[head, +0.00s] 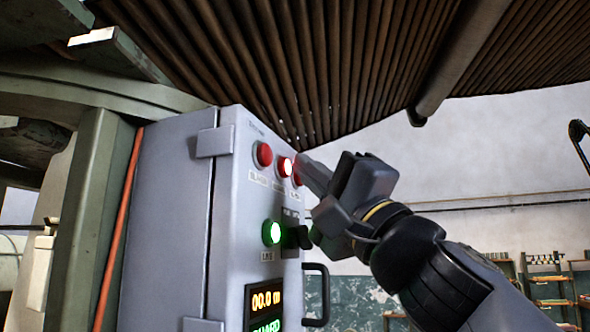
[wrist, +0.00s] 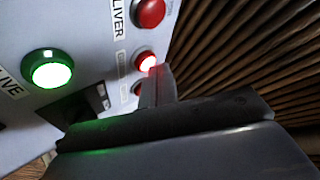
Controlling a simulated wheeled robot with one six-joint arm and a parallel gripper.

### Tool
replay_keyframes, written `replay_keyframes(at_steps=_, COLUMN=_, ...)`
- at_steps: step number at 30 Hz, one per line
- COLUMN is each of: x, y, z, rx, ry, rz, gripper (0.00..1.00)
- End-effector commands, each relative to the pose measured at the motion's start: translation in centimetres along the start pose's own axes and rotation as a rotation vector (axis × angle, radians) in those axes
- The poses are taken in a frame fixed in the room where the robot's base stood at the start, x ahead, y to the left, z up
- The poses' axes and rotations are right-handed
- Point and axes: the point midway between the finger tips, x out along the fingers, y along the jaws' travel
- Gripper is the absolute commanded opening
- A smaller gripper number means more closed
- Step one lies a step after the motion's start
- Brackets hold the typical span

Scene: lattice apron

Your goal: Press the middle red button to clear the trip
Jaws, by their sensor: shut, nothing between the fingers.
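The grey control box has a row of three red buttons near its top in the head view. The middle red button (head: 286,167) is lit; it also glows in the wrist view (wrist: 146,61). The left red button (head: 264,154) is unlit. The right red button (head: 297,179) is partly hidden by my fingers. My gripper (head: 306,170) is shut and empty, its tips close to the panel beside the middle and right buttons. In the wrist view the fingertips (wrist: 158,78) overlap the lit button's lower edge. I cannot tell whether they touch it.
A lit green lamp (head: 271,232) and a black switch (head: 299,238) sit below the buttons. Lower are a display (head: 265,301) and a black door handle (head: 316,295) that sticks out. A ribbed brown slatted surface (head: 300,60) hangs above the box. Open room lies to the right.

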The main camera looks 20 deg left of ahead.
Motion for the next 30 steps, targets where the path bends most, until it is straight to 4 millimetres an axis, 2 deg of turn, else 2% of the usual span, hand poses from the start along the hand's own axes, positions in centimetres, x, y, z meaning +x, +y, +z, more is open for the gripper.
replay_keyframes(at_steps=30, x=0.67, y=0.47, z=0.51, rx=0.000, ry=-0.001, rz=0.000, gripper=0.00)
